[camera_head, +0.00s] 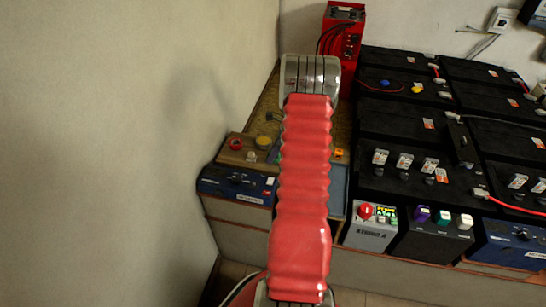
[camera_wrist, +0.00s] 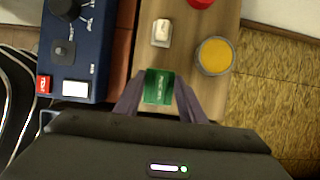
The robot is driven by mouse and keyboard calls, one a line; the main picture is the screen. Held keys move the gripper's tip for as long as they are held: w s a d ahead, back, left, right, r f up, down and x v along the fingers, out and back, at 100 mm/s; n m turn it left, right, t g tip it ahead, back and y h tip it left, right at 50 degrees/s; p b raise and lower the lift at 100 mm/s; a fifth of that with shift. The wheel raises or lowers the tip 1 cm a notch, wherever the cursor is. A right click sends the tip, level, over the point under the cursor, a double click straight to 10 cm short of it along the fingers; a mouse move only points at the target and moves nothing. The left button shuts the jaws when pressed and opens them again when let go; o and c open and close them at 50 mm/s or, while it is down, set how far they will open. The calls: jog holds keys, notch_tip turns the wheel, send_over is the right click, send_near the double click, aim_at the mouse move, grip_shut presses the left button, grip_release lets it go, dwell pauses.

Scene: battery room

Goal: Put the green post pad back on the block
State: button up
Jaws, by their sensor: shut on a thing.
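I cannot tell the gap between pad and block.
A blue unit (camera_wrist: 77,50) with knobs and switches stands left of the block; it shows in the head view too (camera_head: 236,184). Woven matting (camera_wrist: 285,90) is on the right. Black batteries (camera_head: 400,120) fill the head view's right side. A red device (camera_head: 342,35) stands behind.

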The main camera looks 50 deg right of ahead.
jog(key=shift+f, duration=1)
jog(key=shift+f, duration=0.35)
jog(key=o, duration=1)
jog(key=shift+s+a+f, duration=0.15)
jog(key=shift+a+f, duration=0.05)
jog(key=shift+r, duration=0.4)
jog(key=v, duration=1.2)
jog(key=shift+d, duration=0.2)
